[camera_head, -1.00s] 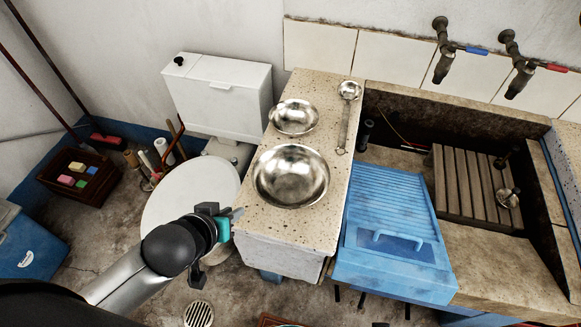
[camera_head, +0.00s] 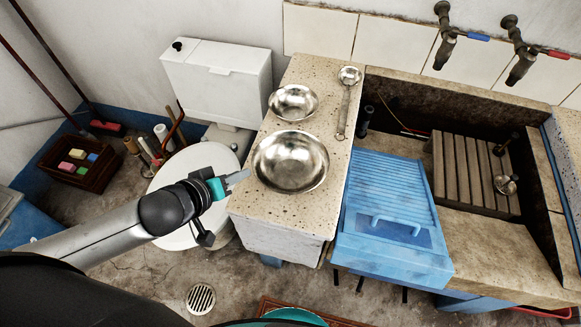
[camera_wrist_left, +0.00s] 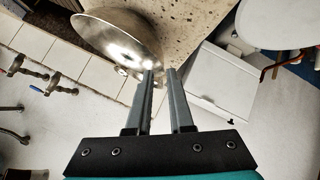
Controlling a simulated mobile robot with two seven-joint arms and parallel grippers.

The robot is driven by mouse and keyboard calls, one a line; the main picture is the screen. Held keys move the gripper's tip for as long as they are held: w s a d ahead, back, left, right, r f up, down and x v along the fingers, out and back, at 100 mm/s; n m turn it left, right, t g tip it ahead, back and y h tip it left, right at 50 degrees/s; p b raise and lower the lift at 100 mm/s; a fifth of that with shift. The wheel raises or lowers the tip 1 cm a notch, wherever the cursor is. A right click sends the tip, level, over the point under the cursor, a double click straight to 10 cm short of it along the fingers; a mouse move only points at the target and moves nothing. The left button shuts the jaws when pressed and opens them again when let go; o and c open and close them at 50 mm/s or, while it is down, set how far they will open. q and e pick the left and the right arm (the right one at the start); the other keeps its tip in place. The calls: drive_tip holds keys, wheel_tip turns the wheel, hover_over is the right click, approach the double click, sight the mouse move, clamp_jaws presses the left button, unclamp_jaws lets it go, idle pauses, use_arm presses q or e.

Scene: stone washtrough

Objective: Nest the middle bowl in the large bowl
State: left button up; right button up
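The large bowl (camera_head: 291,161), shiny steel, sits upright and empty on the front part of a speckled stone counter (camera_head: 262,207). The middle bowl (camera_head: 294,103), also steel and empty, sits behind it, apart from it. My left gripper (camera_head: 243,176) is just left of the large bowl, over the counter's left edge, pointing right, not touching either bowl. In the left wrist view its fingers (camera_wrist_left: 161,74) stand apart with nothing between them. A steel bowl (camera_wrist_left: 118,32) shows beyond the fingertips there; I cannot tell which one. My right gripper is out of view.
A steel ladle (camera_head: 346,100) lies on the counter right of the bowls. A blue washboard (camera_head: 388,205) and the stone trough (camera_head: 470,245) are to the right. A toilet (camera_head: 215,85) stands to the left. The counter's front strip is bare.

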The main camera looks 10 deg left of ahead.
sight(269, 161)
use_arm(q)
drive_tip(key=shift+b+x, duration=1.55)
drive_tip(key=shift+x, duration=4.55)
drive_tip(key=shift+c, duration=0.2)
clamp_jaws()
